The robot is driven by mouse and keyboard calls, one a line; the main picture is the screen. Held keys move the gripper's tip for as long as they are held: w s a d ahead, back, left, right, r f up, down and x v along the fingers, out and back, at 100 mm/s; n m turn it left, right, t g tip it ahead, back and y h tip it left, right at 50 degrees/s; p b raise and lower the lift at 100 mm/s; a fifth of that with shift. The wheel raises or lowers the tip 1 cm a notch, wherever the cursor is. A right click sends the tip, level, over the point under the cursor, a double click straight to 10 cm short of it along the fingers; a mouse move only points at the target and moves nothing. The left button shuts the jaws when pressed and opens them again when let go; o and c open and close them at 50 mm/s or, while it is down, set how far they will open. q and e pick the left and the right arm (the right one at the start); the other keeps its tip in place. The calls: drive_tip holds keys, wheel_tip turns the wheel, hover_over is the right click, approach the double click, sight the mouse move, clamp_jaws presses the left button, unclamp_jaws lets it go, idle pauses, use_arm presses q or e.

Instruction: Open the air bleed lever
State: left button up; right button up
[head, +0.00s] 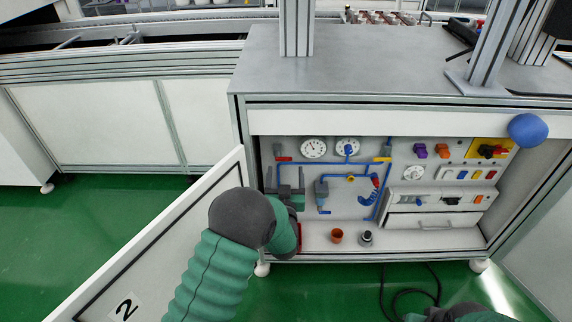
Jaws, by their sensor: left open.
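Inside the open cabinet, blue air lines run across a white back panel. A red lever (284,158) sits at the upper left of the lines, and a yellow lever (382,159) at the upper right. A small yellow part (351,178) is on the middle line. I cannot tell which of these is the air bleed lever. My left gripper (285,182) is open and empty at the panel's left side, its fingers pointing up below the red lever. My left forearm hides the lower left of the cabinet. Part of my right arm's end (448,312) shows at the bottom edge.
The cabinet door (170,235), marked 2, stands open at the left. Two round gauges (314,147) sit at the top. A black cable (410,292) lies on the green floor.

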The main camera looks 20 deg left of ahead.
sight(284, 159)
use_arm(q)
drive_tip(key=b+x, duration=0.1)
drive_tip(key=x, duration=0.4)
drive_tip(key=a+b+x, duration=0.1)
drive_tip(key=x, duration=0.1)
drive_tip(key=shift+w+a+f+b, duration=0.1)
drive_tip(key=shift+f+b, duration=0.2)
drive_tip(key=shift+f, duration=0.05)
drive_tip(key=shift+w+d+r, duration=0.2)
drive_tip(key=shift+w+r, duration=0.05)
drive_tip(key=shift+w, duration=0.1)
drive_tip(key=shift+a, duration=0.1)
drive_tip(key=c, duration=1.4)
